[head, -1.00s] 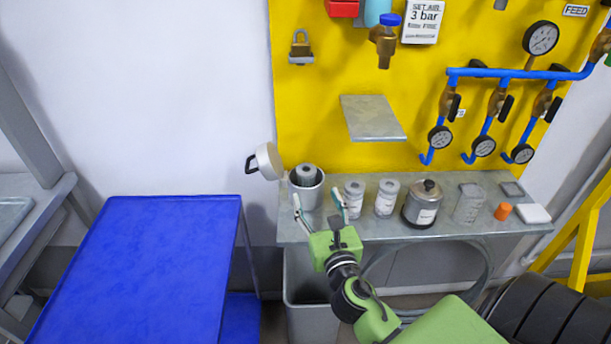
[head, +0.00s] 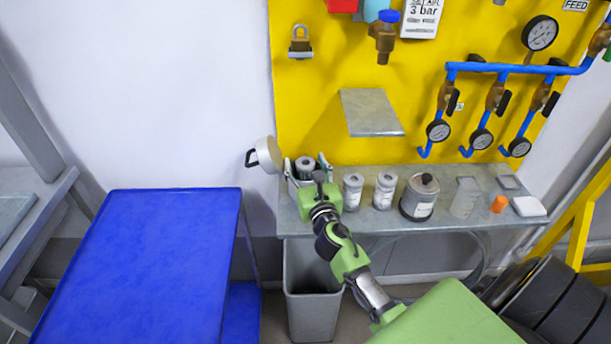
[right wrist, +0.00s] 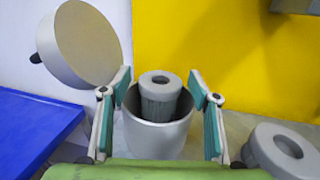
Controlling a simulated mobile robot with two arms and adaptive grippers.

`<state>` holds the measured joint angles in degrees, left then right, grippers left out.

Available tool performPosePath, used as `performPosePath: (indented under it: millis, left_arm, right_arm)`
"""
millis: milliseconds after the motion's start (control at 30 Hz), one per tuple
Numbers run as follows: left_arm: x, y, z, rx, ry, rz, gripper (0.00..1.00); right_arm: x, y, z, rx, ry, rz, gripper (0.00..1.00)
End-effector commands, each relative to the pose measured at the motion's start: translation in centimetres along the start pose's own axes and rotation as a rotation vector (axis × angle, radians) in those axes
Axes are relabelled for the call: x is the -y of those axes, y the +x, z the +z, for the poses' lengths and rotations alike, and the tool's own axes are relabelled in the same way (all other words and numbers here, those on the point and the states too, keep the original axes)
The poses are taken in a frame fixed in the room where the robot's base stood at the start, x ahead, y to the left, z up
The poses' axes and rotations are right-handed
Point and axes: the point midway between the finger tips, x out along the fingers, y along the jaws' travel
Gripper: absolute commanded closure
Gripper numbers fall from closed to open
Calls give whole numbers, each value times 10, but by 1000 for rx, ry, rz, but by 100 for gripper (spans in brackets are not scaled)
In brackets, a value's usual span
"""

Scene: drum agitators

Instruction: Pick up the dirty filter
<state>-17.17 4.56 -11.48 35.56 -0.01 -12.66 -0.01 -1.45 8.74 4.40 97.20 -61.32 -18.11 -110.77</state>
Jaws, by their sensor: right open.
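The dirty filter (right wrist: 160,97) is a grey ribbed cylinder with a hole in its top. It stands up inside an open metal housing (right wrist: 155,138) on the shelf, its top above the rim. In the head view the filter (head: 305,163) shows just beyond my right gripper (head: 308,170). In the right wrist view my right gripper (right wrist: 160,95) is open, one finger on each side of the housing and filter. I see no contact with the filter. The round lid (right wrist: 90,42) is swung open to the left. My left gripper is not in view.
A grey bin (head: 312,300) is below. A blue table (head: 140,270) is clear at left.

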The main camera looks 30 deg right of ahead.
Motion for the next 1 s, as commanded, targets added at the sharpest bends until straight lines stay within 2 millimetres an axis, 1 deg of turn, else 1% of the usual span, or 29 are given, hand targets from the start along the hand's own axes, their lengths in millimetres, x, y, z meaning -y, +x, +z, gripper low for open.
performPosePath:
  millis: [167,267,300,333,667,767,867,1000]
  left_arm:
    - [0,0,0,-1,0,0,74]
    - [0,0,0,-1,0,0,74]
    - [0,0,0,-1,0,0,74]
    - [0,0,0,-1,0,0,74]
    - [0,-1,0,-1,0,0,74]
    - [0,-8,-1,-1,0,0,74]
    - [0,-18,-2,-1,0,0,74]
    - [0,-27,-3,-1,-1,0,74]
  right_arm:
    - [0,0,0,0,0,0,44]
    - [0,0,0,0,0,0,67]
    - [0,0,0,0,0,0,78]
    - [0,0,0,0,0,0,85]
    - [0,0,2,1,0,0,86]
    - [0,0,14,4,0,1,86]
    - [0,0,35,4,-4,3,86]
    - [0,0,64,6,-4,3,86]
